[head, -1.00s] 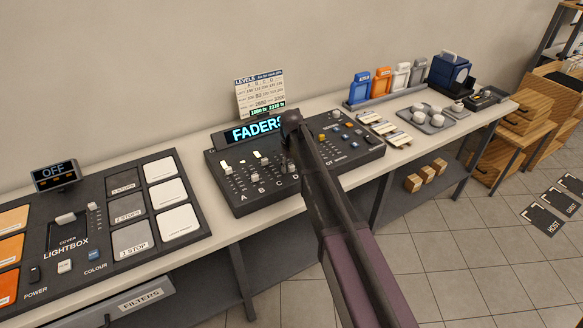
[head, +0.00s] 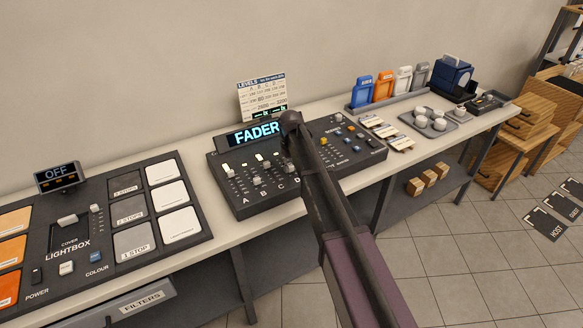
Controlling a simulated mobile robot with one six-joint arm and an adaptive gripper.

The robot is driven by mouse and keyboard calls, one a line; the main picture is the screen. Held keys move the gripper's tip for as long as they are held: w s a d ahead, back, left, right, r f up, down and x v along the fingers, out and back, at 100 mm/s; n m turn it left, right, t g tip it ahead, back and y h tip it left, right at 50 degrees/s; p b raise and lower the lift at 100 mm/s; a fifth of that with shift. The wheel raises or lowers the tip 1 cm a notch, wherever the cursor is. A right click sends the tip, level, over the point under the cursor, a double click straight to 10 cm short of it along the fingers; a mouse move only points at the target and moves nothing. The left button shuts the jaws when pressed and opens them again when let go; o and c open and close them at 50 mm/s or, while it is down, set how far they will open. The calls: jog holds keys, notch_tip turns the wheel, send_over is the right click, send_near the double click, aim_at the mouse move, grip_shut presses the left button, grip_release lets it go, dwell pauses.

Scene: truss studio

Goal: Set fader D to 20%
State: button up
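The dark fader console (head: 238,208) sits on the bench, with a lit display reading FADER (head: 254,135) at its back. Letters A, B, C and D run along its front edge, with slots and pale caps above them. The letter D (head: 296,180) shows just left of my arm. My arm covers part of the D column, so I cannot make out fader D's cap or its setting. My gripper (head: 288,150) is over the console near the C and D columns. It is small, dark and mostly hidden by my arm, so its fingers and any contact cannot be told.
A levels card (head: 262,98) stands behind the display. A lightbox panel (head: 78,232) lies to the left. Buttons fill the console's right part (head: 350,150). Further right are pale blocks (head: 385,132), a tray with white cups (head: 428,131) and coloured holders (head: 383,84).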

aim_at(293, 174)
jog(key=o, duration=0.4)
jog(key=shift+o, duration=0.2)
jog(key=shift+s+d+r, duration=0.1)
jog(key=shift+s+d, duration=0.55)
jog(key=shift+s, duration=0.3)
notch_tip(293, 174, up, 2)
jog(key=p, duration=0.2)
jog(key=shift+w+a+r+p, duration=0.1)
jog(key=shift+w+r+p, duration=0.05)
jog(key=shift+p, duration=0.2)
notch_tip(293, 174, up, 11)
jog(key=p, duration=1.1)
jog(key=s+d+f+m+b, duration=0.3)
jog(key=s+d+f+b, duration=0.3)
jog(key=s+d, duration=0.4)
jog(key=s+d+f+m+b, duration=0.2)
jog(key=s+d+f+b, duration=0.3)
jog(key=s+d, duration=0.6)
jog(key=shift+s+f+m+b, duration=0.35)
jog(key=shift+s+m+b, duration=0.05)
jog(key=shift+s, duration=0.15)
